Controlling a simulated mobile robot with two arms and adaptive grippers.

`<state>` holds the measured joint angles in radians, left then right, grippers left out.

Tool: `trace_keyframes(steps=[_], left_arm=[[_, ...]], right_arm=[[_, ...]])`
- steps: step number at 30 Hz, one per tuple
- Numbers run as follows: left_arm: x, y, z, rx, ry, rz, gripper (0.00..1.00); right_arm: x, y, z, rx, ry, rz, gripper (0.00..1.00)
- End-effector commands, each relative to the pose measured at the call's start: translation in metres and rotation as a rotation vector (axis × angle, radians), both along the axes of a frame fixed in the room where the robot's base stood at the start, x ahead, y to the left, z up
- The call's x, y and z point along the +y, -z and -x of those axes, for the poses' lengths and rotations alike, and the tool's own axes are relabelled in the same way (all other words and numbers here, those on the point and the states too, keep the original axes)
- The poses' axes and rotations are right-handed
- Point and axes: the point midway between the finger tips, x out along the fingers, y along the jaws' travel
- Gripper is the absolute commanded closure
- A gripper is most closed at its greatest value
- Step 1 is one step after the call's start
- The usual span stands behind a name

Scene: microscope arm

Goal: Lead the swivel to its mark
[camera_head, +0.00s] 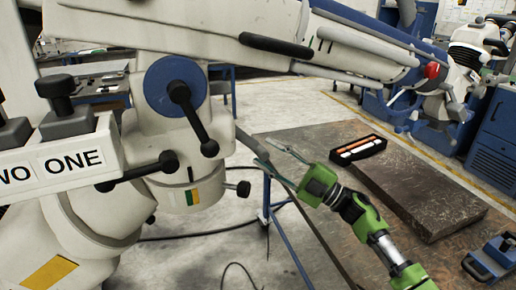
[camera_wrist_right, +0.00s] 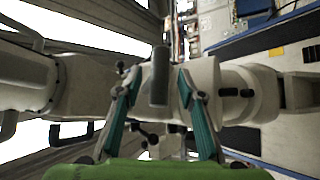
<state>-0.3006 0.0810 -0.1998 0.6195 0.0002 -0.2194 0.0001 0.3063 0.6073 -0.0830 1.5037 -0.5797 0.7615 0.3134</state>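The swivel is a white jointed machine arm (camera_head: 150,30) with a blue hub (camera_head: 160,75) and black lever handles (camera_head: 190,105), filling the left of the head view. A yellow and green strip (camera_head: 192,197) is on its lower collar; I cannot tell whether this is the mark. My right gripper (camera_head: 263,151) is right of the column, with its teal fingers spread apart. In the right wrist view the open gripper (camera_wrist_right: 157,76) has a black handle (camera_wrist_right: 159,77) showing between its fingers; contact cannot be told. My left gripper is not in view.
Signs "ONE" (camera_head: 75,161) and "WO" stand at the left with black knobs. On the right, a brown bench (camera_head: 275,134) bears a dark slab (camera_head: 430,195), a black tray (camera_head: 358,142) and a blue clamp (camera_head: 492,262). Cables lie on the open floor below.

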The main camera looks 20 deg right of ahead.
Motion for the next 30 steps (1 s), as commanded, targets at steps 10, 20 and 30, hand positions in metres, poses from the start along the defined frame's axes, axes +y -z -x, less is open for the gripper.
trace_keyframes(steps=[10, 20, 30], left_arm=[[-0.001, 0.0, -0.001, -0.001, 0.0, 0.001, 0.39], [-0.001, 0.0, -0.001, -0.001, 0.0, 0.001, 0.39], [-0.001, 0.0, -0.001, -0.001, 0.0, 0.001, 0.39]], right_arm=[[-0.045, 0.027, 0.043, 0.002, 0.001, 0.0, 0.64], [-0.054, 0.031, 0.052, -0.001, 0.001, -0.002, 0.64], [-0.06, 0.061, 0.038, 0.083, 0.083, -0.067, 1.0]])
